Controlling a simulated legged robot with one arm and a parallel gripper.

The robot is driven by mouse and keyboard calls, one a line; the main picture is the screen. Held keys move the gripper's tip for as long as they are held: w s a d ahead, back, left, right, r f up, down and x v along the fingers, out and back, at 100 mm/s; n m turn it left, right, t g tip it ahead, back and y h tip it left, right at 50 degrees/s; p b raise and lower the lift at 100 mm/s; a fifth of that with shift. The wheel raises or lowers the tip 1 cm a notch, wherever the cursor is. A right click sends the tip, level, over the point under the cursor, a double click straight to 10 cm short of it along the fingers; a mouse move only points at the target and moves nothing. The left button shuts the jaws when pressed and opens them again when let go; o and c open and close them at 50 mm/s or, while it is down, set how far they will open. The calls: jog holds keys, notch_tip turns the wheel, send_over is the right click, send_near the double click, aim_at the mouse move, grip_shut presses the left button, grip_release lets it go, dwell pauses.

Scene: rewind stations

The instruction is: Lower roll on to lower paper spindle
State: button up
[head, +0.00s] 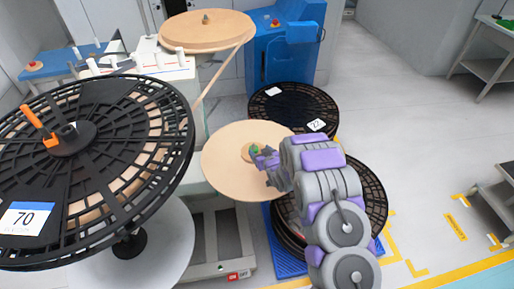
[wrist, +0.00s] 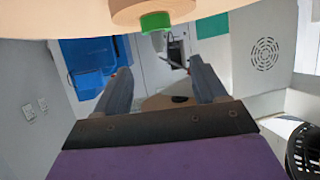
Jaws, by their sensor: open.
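A wide tan paper roll (head: 225,165) lies flat at the centre of the head view, with a small green piece (head: 256,149) at its middle. My gripper (head: 262,160) is at the near right of that middle, with its jaws apart. In the wrist view, the tan underside with a round hub and green end (wrist: 155,21) hangs at the top, beyond my open fingers (wrist: 160,72). Nothing is between the fingers. I cannot tell whether the roll rests on the lower spindle, which is hidden.
An upper tan roll (head: 205,27) sits behind, with a paper strip slanting down. A large black reel marked 70 (head: 95,125) fills the left. Black reels (head: 292,105) stand behind, and another (head: 365,190) lies beside my arm on a blue pallet (head: 288,262). The right floor is open.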

jog(key=v, duration=0.5)
jog(key=shift+r+p, duration=0.1)
jog(key=shift+p, duration=0.25)
jog(key=shift+d+r, duration=0.1)
jog(key=s+d+r+m+g+h, duration=0.3)
jog(key=s+d+r+g+h, duration=0.3)
jog(key=s+d+r, duration=0.85)
jog(key=s+r+g, duration=0.2)
jog(key=s+r, duration=0.2)
jog(key=s, duration=0.8)
jog(key=s+d+r+m+g, duration=0.1)
jog(key=s+r+g, duration=0.2)
jog(key=s, duration=0.9)
jog(key=s+d+r+m+g, duration=0.1)
jog(key=s+r, duration=0.5)
jog(key=s, duration=0.7)
jog(key=shift+d+r+g, duration=0.25)
jog(key=shift+r+g, duration=0.15)
jog(key=shift+g, duration=0.5)
